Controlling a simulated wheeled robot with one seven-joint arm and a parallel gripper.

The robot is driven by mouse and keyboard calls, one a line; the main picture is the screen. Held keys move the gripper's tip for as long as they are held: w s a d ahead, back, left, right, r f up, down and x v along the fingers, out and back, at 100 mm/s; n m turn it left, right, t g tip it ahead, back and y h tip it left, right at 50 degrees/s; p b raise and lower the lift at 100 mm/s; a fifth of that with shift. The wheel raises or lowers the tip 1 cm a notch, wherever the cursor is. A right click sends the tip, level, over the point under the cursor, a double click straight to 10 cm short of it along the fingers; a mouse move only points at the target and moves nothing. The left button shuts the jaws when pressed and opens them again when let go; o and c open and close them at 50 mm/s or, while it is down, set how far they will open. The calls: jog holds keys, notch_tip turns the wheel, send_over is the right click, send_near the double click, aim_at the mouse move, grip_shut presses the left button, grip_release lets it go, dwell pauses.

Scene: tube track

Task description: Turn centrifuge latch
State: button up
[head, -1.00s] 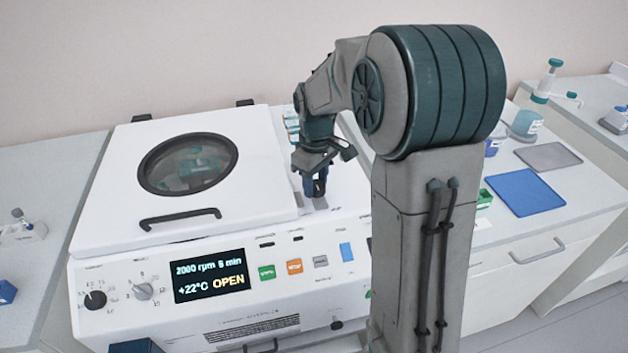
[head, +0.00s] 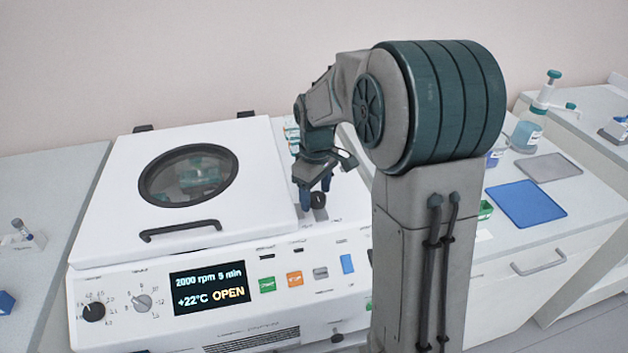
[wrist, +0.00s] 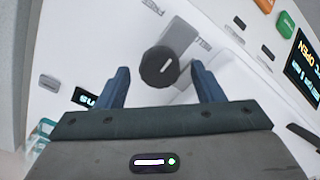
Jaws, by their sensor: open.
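The white centrifuge (head: 95,225) has its lid (head: 255,165) lying down, and its display (head: 208,287) reads OPEN. The latch is a dark round knob (head: 318,201) with a pale mark, on the top deck right of the lid. In the wrist view the knob (wrist: 160,68) sits between and just beyond the two blue fingertips, with a gap on each side. My gripper (head: 316,198) points down over the knob in the head view. It also shows in the wrist view (wrist: 160,82), open and empty.
The lid handle (head: 180,230) is left of my gripper. Small bottles (head: 291,134) stand behind the deck. A blue mat (head: 525,201) and a grey mat (head: 552,167) lie on the right bench. The front panel holds dials and buttons (head: 294,279).

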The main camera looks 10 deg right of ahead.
aim_at(316, 196)
notch_tip(316, 196, up, 14)
jog(key=shift+f, duration=0.15)
dwell(0.4)
jog(key=s+f+m+t, duration=0.1)
jog(key=s+f+m, duration=0.3)
jog(key=s, duration=0.6)
jog(key=s+f+m+t, duration=0.2)
jog(key=s+f+m, duration=0.1)
jog(key=s, duration=0.8)
jog(key=shift+s+f+m, duration=0.2)
jog(key=shift+f+m, duration=0.2)
jog(key=shift+m, duration=0.2)
jog(key=shift+a, duration=0.1)
